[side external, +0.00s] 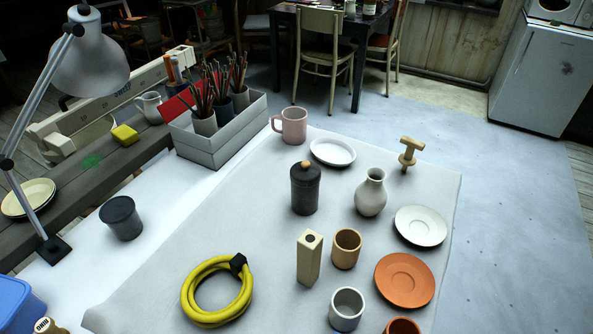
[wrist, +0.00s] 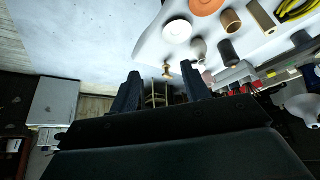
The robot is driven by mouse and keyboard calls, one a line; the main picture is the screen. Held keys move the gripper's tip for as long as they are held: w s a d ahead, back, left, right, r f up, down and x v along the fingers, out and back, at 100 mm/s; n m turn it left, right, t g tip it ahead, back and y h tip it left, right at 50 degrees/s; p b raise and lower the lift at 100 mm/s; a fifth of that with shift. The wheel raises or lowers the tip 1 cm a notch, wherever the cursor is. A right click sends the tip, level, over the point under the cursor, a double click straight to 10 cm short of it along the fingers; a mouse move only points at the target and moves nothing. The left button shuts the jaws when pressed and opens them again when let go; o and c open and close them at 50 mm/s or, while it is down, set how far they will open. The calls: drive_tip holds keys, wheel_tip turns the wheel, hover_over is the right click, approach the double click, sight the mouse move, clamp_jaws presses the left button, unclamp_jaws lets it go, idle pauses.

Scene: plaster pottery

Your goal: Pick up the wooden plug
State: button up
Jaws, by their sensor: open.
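The wooden plug (side external: 411,150), a light T-shaped piece with a crossbar on top and a thicker collar below, stands upright near the far right edge of the pale cloth in the side external view. In the wrist view the plug (wrist: 167,70) shows small between the fingertips, some distance beyond them. My gripper (wrist: 162,76) is open and empty, its two dark fingers spread apart. The gripper does not show in the side external view.
A bottle-shaped vase (side external: 370,193), a white saucer (side external: 420,226) and a white dish (side external: 333,152) stand around the plug. A dark lidded jar (side external: 305,188) and a pink mug (side external: 292,126) are further left. Bare floor lies to the right.

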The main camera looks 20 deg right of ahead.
drive_tip(key=n+g+y, duration=0.2)
drive_tip(key=n+y, duration=0.1)
drive_tip(key=n, duration=0.4)
hover_over(414, 141)
drive_tip(key=s+d, duration=0.3)
wheel_tip(414, 141, down, 16)
drive_tip(key=shift+s+a+r, duration=0.1)
drive_tip(key=shift+s+a, duration=0.05)
drive_tip(key=shift+x, duration=4.3)
